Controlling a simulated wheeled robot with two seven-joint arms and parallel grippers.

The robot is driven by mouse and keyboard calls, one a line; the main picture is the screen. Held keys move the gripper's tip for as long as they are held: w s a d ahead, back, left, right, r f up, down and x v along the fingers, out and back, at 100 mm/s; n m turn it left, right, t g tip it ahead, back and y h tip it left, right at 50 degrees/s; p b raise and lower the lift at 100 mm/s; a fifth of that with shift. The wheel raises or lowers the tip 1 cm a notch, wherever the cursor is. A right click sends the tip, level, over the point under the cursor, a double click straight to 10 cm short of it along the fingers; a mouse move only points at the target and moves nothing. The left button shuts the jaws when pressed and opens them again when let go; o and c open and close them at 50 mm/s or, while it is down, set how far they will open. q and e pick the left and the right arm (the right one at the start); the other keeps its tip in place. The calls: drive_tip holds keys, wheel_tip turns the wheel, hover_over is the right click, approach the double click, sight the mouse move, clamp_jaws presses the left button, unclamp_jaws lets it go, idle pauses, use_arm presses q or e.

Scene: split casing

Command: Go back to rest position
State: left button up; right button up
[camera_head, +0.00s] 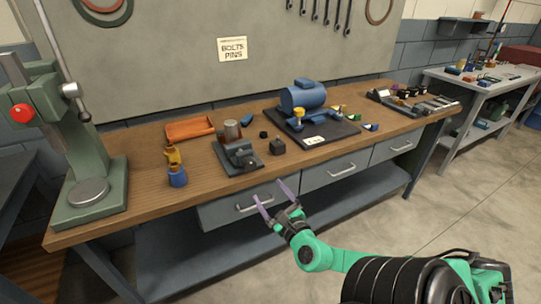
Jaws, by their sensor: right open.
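My right gripper (276,202) is open, with its two purple fingers spread apart and nothing between them. It hangs in front of the workbench (140,205), before the drawers (245,203) and below the level of the benchtop. The green arm reaches in from the lower right. My left gripper does not show. On the bench a blue motor-like casing (303,96) rests on a dark board (330,131).
A green press (93,189) stands at the bench's left end. An orange tray (189,128), a grey fixture (237,157) and a blue-and-yellow part (177,175) lie on top. A second bench (490,75) stands at the right. The floor at right is clear.

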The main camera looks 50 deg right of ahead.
drive_tip(key=shift+f, duration=0.1)
idle(0.4)
drive_tip(key=s+d+f+m+g+h, duration=0.1)
drive_tip(key=s+d+f+m+g, duration=0.1)
drive_tip(key=d+f+m, duration=0.3)
drive_tip(key=s+d+f+m+g+h, duration=0.1)
drive_tip(key=s+d+f+m+g, duration=0.15)
drive_tip(key=f, duration=0.35)
drive_tip(key=s+d+f+m+g+y, duration=0.1)
drive_tip(key=s+f+m+g, duration=0.4)
drive_tip(key=f, duration=0.5)
drive_tip(key=s+f+m+g+y, duration=0.1)
drive_tip(key=s+f+m+g, duration=0.1)
drive_tip(key=s+f+m, duration=0.7)
drive_tip(key=s+a+f+m+g+y, duration=0.2)
drive_tip(key=s+a+f+m, duration=0.4)
drive_tip(key=a+f, duration=0.3)
drive_tip(key=s+a+f+m+g+y, duration=0.2)
drive_tip(key=s+a+f+m, duration=0.4)
drive_tip(key=a+f, duration=0.4)
drive_tip(key=shift+a+m+y, duration=0.55)
drive_tip(key=shift+a+y, duration=0.35)
drive_tip(key=shift+a, duration=0.35)
drive_tip(key=shift+g, duration=0.25)
